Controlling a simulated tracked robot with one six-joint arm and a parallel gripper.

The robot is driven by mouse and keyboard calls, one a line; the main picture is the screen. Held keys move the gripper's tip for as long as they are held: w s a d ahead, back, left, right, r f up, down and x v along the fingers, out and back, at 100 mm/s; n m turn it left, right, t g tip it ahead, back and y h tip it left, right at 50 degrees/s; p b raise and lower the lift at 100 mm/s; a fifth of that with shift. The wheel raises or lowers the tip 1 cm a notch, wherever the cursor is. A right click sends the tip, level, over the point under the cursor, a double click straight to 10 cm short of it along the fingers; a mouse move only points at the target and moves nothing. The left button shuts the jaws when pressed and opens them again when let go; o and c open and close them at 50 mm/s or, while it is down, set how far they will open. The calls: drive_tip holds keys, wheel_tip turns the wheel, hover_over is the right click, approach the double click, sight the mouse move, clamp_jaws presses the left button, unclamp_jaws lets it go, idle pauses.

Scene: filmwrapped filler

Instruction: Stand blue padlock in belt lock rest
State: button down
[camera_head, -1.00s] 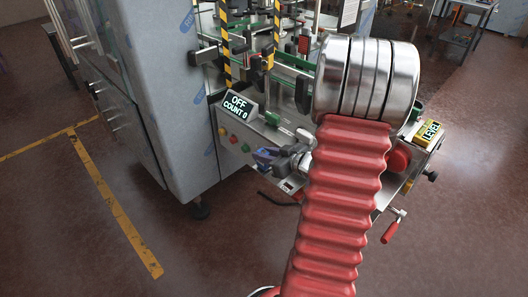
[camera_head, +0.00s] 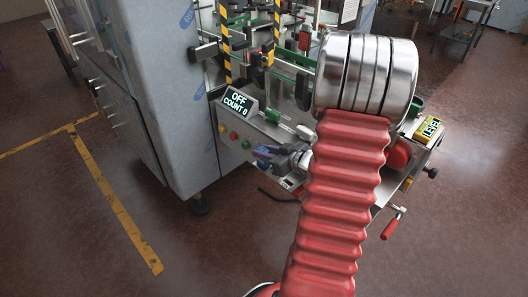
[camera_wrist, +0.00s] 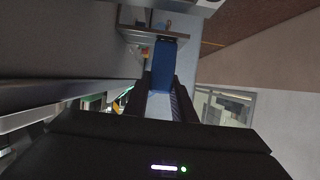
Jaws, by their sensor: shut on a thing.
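The blue padlock (camera_wrist: 163,66) sits between the two dark fingers of my gripper (camera_wrist: 161,88) in the wrist view, its blue body reaching beyond the fingertips. My gripper (camera_head: 268,158) is shut on it. In the head view the gripper is small, beside the machine's front panel, with a bit of blue at its jaws. A grey ledge (camera_wrist: 140,36) lies just past the padlock's far end in the wrist view; I cannot tell whether the two touch. I cannot make out the belt lock rest for certain.
A yellow LEVEL box (camera_head: 429,130) and a red crank handle (camera_head: 394,223) are at the right. Yellow-black striped posts (camera_head: 227,55) stand behind.

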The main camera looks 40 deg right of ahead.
drive_tip(key=shift+f, duration=0.25)
idle(0.4)
drive_tip(key=c, duration=1.4)
unclamp_jaws()
drive_tip(key=v, duration=1.3)
drive_tip(key=shift+s, duration=0.4)
drive_tip(key=shift+w+r, duration=0.1)
drive_tip(key=shift+r, duration=0.05)
